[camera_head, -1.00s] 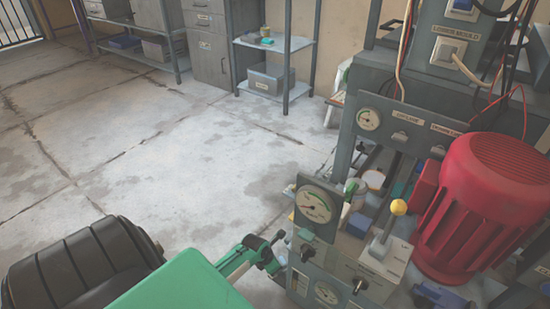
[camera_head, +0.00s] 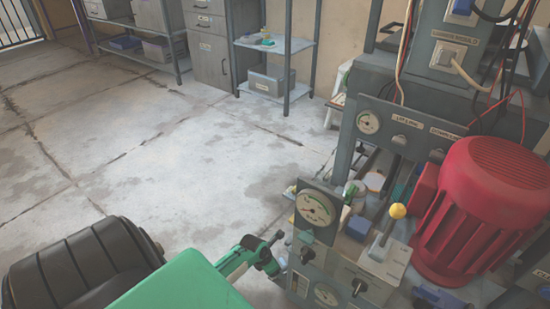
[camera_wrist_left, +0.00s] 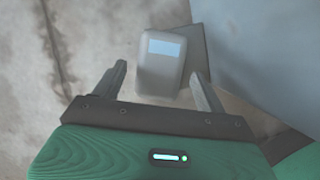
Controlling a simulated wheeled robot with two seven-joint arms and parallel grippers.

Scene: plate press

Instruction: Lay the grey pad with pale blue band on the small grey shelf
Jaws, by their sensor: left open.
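The grey pad with its pale blue band (camera_wrist_left: 165,49) shows in the left wrist view, ahead of my left gripper (camera_wrist_left: 158,74) and between the lines of its two fingers. My left gripper is open. A gap shows between the left finger and the pad; the right finger is close to the pad's right edge, and I cannot tell if they touch. A small flat grey plate (camera_wrist_left: 201,42), apparently the shelf, shows partly behind the pad. The pad overlaps it; contact is unclear. In the head view my left gripper (camera_head: 278,253) is beside the press's front left corner, and the pad cannot be made out.
The press carries a round gauge (camera_head: 315,208), a yellow-knobbed lever (camera_head: 397,211) and a red motor (camera_head: 480,205), just right of my gripper. A large grey surface (camera_wrist_left: 265,45) rises on the right in the wrist view. The concrete floor (camera_head: 170,165) left of the press is clear.

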